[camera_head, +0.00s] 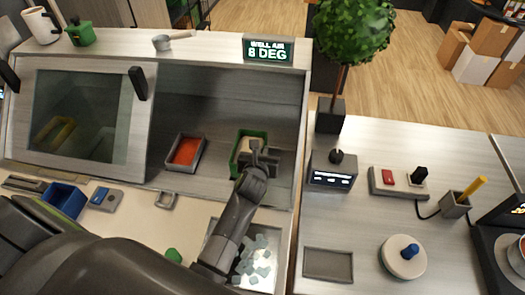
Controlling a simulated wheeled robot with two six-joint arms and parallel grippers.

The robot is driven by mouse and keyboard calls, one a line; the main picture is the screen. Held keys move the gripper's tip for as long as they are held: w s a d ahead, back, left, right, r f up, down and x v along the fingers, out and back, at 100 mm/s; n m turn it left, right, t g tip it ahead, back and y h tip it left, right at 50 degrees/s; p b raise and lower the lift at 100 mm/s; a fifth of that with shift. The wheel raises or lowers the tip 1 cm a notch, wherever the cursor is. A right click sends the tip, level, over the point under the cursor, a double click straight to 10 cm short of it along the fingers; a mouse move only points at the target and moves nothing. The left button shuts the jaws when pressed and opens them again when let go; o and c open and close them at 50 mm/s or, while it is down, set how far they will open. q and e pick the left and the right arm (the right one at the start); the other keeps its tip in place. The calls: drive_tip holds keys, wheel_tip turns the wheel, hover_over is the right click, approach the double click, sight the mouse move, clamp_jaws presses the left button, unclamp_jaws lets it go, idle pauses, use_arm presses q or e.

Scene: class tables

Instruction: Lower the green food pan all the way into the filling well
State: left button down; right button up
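The green food pan (238,156) is in the recessed well area of the counter, right of a grey pan with orange-red filling (186,151). Its green rim shows, with pale contents inside. My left gripper (260,153) is over the pan's right part and covers some of it. The fingers blend into the dark wrist, so I cannot tell whether they are shut on the rim. The filling well's opening is hidden under the pan and gripper, and the pan's depth in it is unclear. My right gripper is not in view.
A glass-fronted lid (78,117) stands left of the wells. A display (268,50) behind reads 8 DEG. A tray of ice-like pieces (262,245) lies below my forearm. A blue bin (64,200) is at left. The right table holds a control box (332,171) and a potted tree (331,112).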

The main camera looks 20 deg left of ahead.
use_arm(q)
drive_tip(key=shift+f+b, duration=0.3)
drive_tip(key=shift+f, duration=0.05)
idle(0.8)
drive_tip(key=shift+f+b, duration=1.25)
drive_tip(key=shift+f, duration=0.45)
idle(0.7)
drive_tip(key=c, duration=1.5)
unclamp_jaws()
drive_tip(key=shift+c, duration=0.2)
drive_tip(key=shift+s+f, duration=0.1)
drive_tip(key=shift+f, duration=0.05)
drive_tip(key=shift+s+d+r+p, duration=0.15)
drive_tip(key=shift+s+r+p, duration=0.3)
drive_tip(key=shift+p, duration=0.2)
drive_tip(key=p+v, duration=0.5)
drive_tip(key=v, duration=0.1)
drive_tip(key=shift+s, duration=0.15)
